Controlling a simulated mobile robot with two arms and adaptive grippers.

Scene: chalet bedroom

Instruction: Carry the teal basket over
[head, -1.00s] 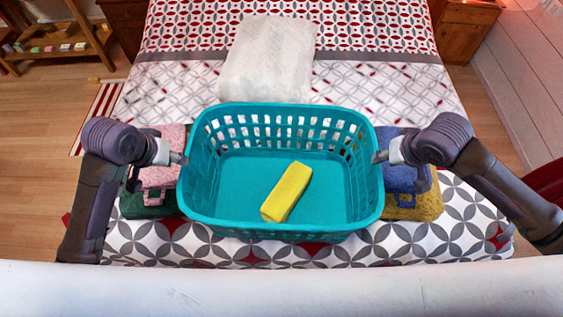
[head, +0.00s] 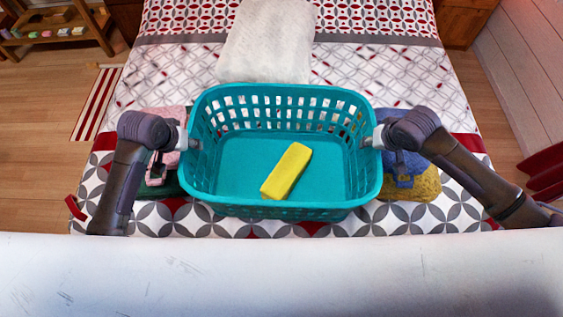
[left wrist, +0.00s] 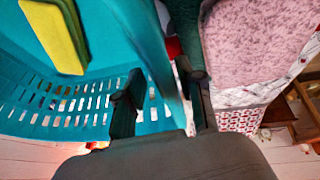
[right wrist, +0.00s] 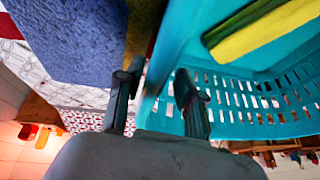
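The teal basket (head: 280,210) stands upright at the near end of the bed, with slotted walls. A folded yellow cloth (head: 287,170) lies inside it on the floor. My left gripper (head: 192,144) is at the basket's left rim. In the left wrist view its two fingers (left wrist: 162,92) are apart, with the teal wall between them. My right gripper (head: 370,140) is at the right rim. In the right wrist view its fingers (right wrist: 157,92) are also apart, on either side of the wall. Both look open; whether the fingers touch the wall is unclear.
A pink towel (head: 165,117) over a green one lies left of the basket. A blue towel (head: 400,166) and a mustard towel (head: 424,185) lie right of it. A white pillow (head: 268,40) lies behind. A low wooden shelf (head: 60,40) stands at the far left.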

